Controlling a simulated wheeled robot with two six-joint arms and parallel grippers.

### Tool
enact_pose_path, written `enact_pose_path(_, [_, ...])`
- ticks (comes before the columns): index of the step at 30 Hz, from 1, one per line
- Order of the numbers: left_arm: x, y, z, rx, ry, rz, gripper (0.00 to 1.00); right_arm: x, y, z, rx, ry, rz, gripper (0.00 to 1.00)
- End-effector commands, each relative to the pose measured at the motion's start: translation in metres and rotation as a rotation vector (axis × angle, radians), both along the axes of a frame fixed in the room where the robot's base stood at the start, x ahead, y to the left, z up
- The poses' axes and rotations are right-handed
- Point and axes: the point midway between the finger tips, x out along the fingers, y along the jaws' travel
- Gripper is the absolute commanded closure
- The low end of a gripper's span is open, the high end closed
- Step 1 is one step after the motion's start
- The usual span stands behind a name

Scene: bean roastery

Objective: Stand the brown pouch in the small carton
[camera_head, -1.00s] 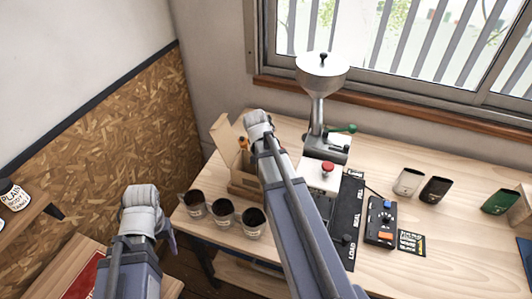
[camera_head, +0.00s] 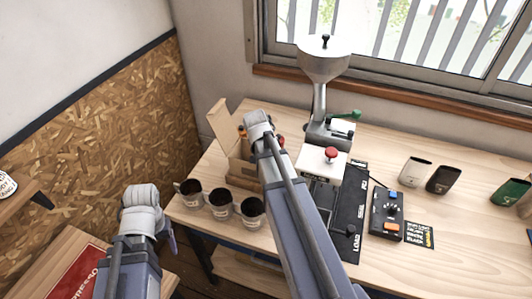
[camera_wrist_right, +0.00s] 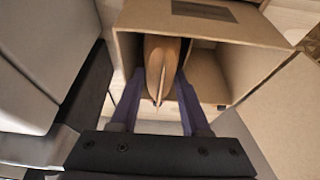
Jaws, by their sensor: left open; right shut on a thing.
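The brown pouch (camera_wrist_right: 163,58) is upright between the fingers of my right gripper (camera_wrist_right: 159,88), which is shut on it. In the right wrist view it is at the mouth of one compartment of the small carton (camera_wrist_right: 258,72), beside a divider. Whether its base touches the carton floor is hidden. In the head view the carton (camera_head: 240,181) stands on the bench with a flap raised, partly behind my right wrist, which hides the pouch and right fingers. My left gripper (camera_head: 171,240) is open, low at the left in front of the bench, its fingers mostly hidden.
Several cups, one of them a dark-filled cup (camera_head: 221,203), line the bench's front left edge. A hopper machine (camera_head: 323,62) stands behind, with a red button (camera_head: 331,153) and a control box (camera_head: 386,215) to its right. White (camera_head: 416,171), black (camera_head: 443,180) and green (camera_head: 510,191) pouches stand farther right.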

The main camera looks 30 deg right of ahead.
Motion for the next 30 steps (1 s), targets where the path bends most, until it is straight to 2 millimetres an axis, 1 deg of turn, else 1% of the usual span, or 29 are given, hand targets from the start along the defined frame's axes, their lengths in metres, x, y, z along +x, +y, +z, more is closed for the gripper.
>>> enact_pose_path(5, [0.0, 0.0, 0.0001, 0.0, 0.0, 0.0, 0.33, 0.0, 0.0, 0.0001, 0.0, 0.0, 0.0, 1.0])
enact_pose_path(6, [0.0, 0.0, 0.0001, 0.0, 0.0, 0.0, 0.33, 0.0, 0.0, 0.0001, 0.0, 0.0, 0.0, 0.49])
enact_pose_path(14, [0.0, 0.0, 0.0001, 0.0, 0.0, 0.0, 0.33, 0.0, 0.0, 0.0001, 0.0, 0.0, 0.0, 0.2])
enact_pose_path(15, [0.0, 0.0, 0.0001, 0.0, 0.0, 0.0, 0.33, 0.0, 0.0, 0.0001, 0.0, 0.0, 0.0, 0.19])
enact_pose_path(22, [0.0, 0.0, 0.0, 0.0, 0.0, 0.0, 0.33, -0.0001, -0.0001, 0.0, 0.0, 0.0, 0.0, 0.19])
enact_pose_path(27, [0.0, 0.0, 0.0, 0.0, 0.0, 0.0, 0.33, -0.0002, -0.0001, 0.0, -0.001, 0.001, 0.0, 0.0])
enact_pose_path(30, [0.0, 0.0, 0.0, 0.0, 0.0, 0.0, 0.33, -0.0003, -0.0003, 0.0, -0.001, 0.001, 0.0, 0.0])
